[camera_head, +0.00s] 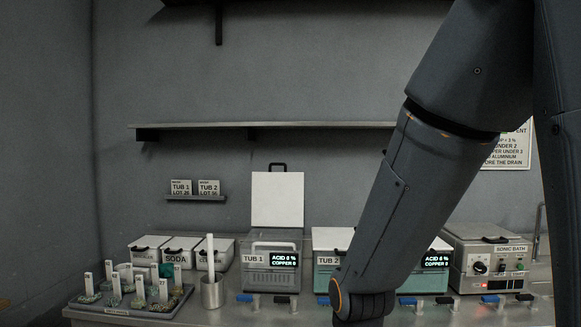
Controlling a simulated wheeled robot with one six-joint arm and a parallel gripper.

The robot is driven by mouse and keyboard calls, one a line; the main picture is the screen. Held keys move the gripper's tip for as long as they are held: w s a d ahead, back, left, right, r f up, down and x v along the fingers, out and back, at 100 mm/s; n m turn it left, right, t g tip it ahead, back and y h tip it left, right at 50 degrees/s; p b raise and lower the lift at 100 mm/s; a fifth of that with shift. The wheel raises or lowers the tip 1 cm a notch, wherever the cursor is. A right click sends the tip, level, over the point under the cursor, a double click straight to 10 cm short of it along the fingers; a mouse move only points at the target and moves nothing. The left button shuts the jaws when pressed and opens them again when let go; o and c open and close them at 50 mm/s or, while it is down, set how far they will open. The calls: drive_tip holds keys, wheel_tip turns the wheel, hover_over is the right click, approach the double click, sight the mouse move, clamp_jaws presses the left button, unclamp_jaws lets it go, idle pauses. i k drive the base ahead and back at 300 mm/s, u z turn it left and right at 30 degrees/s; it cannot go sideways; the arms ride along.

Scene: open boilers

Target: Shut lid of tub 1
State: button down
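Tub 1 (259,275) is a grey box on the bench, marked "TUB 1", with a small screen reading "ACID 6 %, COPPER 0". Its white lid (277,200) stands upright at the back of the tub, wide open, with a dark handle on its top edge. My arm comes down from the upper right and passes in front of tub 2, to the right of tub 1. The arm's lowest visible joint is near the bottom edge. My gripper is not in view.
Tub 2 (327,262), green, stands right of tub 1, partly behind my arm. A sonic bath (493,262) is at the right. A metal beaker (212,292), a tray (128,312) of labelled samples and white bins are left. Several small coloured taps line the front. A wall shelf (300,125) is above.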

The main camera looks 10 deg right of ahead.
sight(277, 198)
drive_tip(key=u, duration=0.2)
drive_tip(key=i, duration=1.2)
drive_tip(key=z, duration=0.75)
